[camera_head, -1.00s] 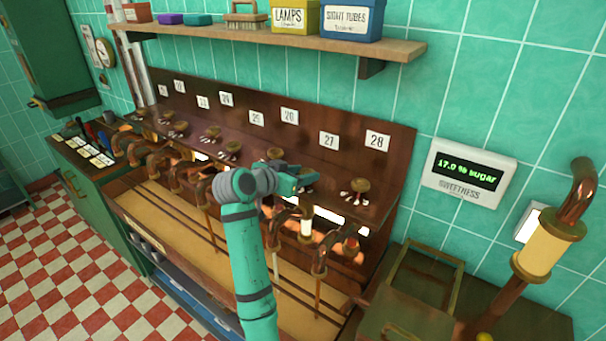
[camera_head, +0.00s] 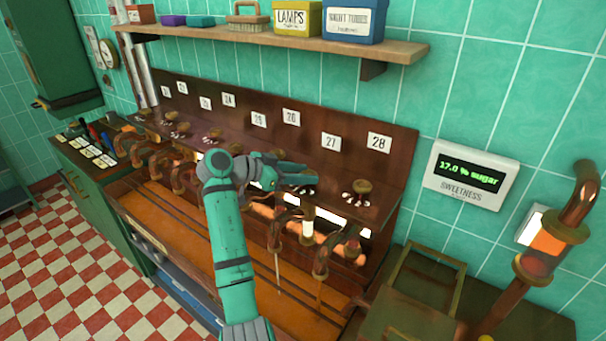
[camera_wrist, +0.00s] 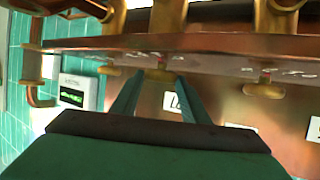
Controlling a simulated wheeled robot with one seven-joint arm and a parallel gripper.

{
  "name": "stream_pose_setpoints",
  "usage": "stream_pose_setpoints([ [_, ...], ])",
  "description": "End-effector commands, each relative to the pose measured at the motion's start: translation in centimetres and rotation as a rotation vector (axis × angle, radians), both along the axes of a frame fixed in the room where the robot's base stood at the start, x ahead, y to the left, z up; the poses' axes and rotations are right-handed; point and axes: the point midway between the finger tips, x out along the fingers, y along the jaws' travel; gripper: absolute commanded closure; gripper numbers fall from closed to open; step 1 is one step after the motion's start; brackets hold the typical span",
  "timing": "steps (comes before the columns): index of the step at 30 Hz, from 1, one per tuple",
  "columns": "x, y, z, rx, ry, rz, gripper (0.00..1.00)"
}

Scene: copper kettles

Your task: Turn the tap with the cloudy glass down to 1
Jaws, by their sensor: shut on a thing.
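My gripper (camera_head: 300,177) is shut on the round brass knob (camera_wrist: 160,74) of the tap below plate 27 (camera_head: 330,142). In the wrist view my two fingers stand on either side of this knob. Pale marks (camera_head: 302,190) show by it, but its setting cannot be read. Below stands a whitish, cloudy-looking glass tube (camera_head: 308,230), apparently this tap's, with a copper spout (camera_head: 275,236) and a thin pale stream. The free knob (camera_head: 362,186) of tap 28 is to the right, over a reddish tube (camera_head: 352,246).
A sweetness display (camera_head: 469,177) reads 17.0 % sugar. A wooden shelf (camera_head: 250,38) with boxes hangs above the panel. More taps (camera_head: 175,130) line the panel to the left. A large glass tube on a copper pipe (camera_head: 541,250) stands at the right. A long trough (camera_head: 190,235) runs below.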

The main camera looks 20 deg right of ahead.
Motion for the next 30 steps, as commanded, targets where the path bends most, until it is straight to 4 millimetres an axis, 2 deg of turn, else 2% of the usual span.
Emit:
stream_pose_setpoints([
  [1, 0.2, 0.5, 0.0, 0.000, 0.000, 0.008, 0.81],
  [6, 0.1, 0.5, 0.0, 0.000, 0.001, 0.008, 0.81],
  [7, 0.1, 0.5, 0.0, 0.000, 0.001, 0.008, 0.52],
  [9, 0.1, 0.4, 0.0, 0.000, 0.000, 0.007, 0.40],
  [20, 0.0, 0.5, 0.2, 0.000, 0.001, 0.004, 0.40],
  [23, -0.2, 1.5, 0.6, -0.001, 0.000, 0.004, 0.40],
  [30, -1.0, 5.6, 2.3, -0.001, -0.002, 0.006, 0.40],
])
